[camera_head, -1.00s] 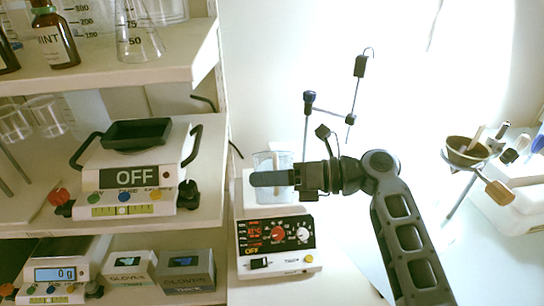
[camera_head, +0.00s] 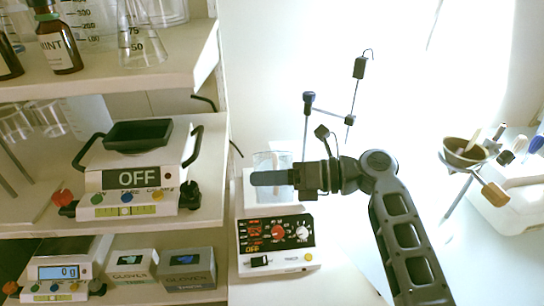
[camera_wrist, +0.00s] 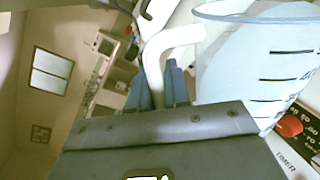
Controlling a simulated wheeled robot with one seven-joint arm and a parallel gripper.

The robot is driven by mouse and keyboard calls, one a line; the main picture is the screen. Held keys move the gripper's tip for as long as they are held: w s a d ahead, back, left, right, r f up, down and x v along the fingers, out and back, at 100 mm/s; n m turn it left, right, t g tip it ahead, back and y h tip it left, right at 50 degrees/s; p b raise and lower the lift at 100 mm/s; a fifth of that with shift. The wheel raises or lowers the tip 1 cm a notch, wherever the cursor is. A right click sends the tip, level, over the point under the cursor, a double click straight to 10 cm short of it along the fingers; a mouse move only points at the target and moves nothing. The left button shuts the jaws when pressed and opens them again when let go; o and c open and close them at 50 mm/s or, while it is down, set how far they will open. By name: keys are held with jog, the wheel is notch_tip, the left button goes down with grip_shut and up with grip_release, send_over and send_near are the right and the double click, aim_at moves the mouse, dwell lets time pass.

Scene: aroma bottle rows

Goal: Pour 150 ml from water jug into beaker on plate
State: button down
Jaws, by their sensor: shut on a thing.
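The water jug (camera_wrist: 235,60) is a clear, bluish vessel with dark scale marks and a pale handle (camera_wrist: 154,70), seen in the wrist view. My gripper (camera_head: 268,178) has its blue fingers shut on that handle, also seen in the wrist view (camera_wrist: 166,80). In the head view the clear vessel (camera_head: 262,160) shows behind the fingers, above the hot plate (camera_head: 276,228), and looks roughly upright. My fingers hide its lower middle. I cannot make out a separate beaker on the plate. The plate's dark front panel has knobs and a lit display. The water level is unclear.
A metal stand (camera_head: 306,125) with a thin crossing rod and probe rises behind the hot plate. Shelves at left hold a balance reading OFF (camera_head: 138,178), bottles, flasks and glove boxes (camera_head: 187,268). A bowl on a stand (camera_head: 462,152) is at right.

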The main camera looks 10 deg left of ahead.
jog(key=shift+w+a+r+m+g+h, duration=0.15)
jog(key=shift+w+r+m, duration=0.2)
jog(key=shift+r, duration=0.2)
jog(key=shift+w+r+m+g+h, duration=0.1)
jog(key=shift+w+r+m, duration=0.1)
jog(key=shift+r+m, duration=0.3)
jog(key=shift+w+a+r+m+g+h, duration=0.15)
jog(key=shift+w+r+m, duration=0.2)
jog(key=shift+r, duration=0.2)
dwell(6.4)
